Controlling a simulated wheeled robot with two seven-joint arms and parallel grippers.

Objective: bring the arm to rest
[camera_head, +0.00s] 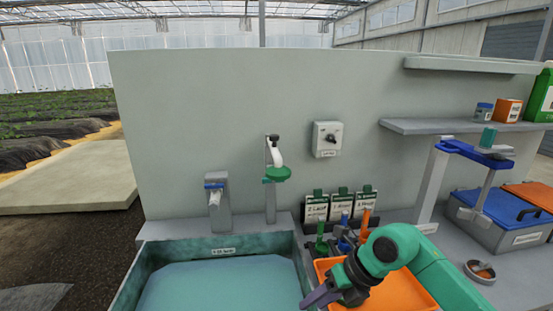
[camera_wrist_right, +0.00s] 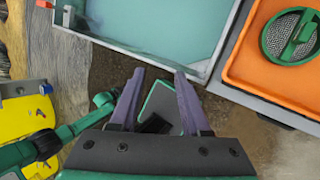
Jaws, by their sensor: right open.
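My right arm (camera_head: 440,275) reaches in from the lower right in the head view. Its gripper (camera_head: 322,296) is over the right rim of the water tank, beside the orange tray (camera_head: 405,292). In the wrist view the two purple fingers of my right gripper (camera_wrist_right: 160,78) stand apart with nothing held between them. The fingertips point toward the near wall of the tank (camera_wrist_right: 140,47). My left gripper shows in neither view.
The tank (camera_head: 290,245) holds teal water. A strainer with a green handle (camera_wrist_right: 300,38) lies in the orange tray. Labelled cards (camera_head: 341,204) and upright coloured tools stand behind the tray. A blue-lidded box (camera_head: 500,235) and small bowl (camera_head: 480,271) are at the right.

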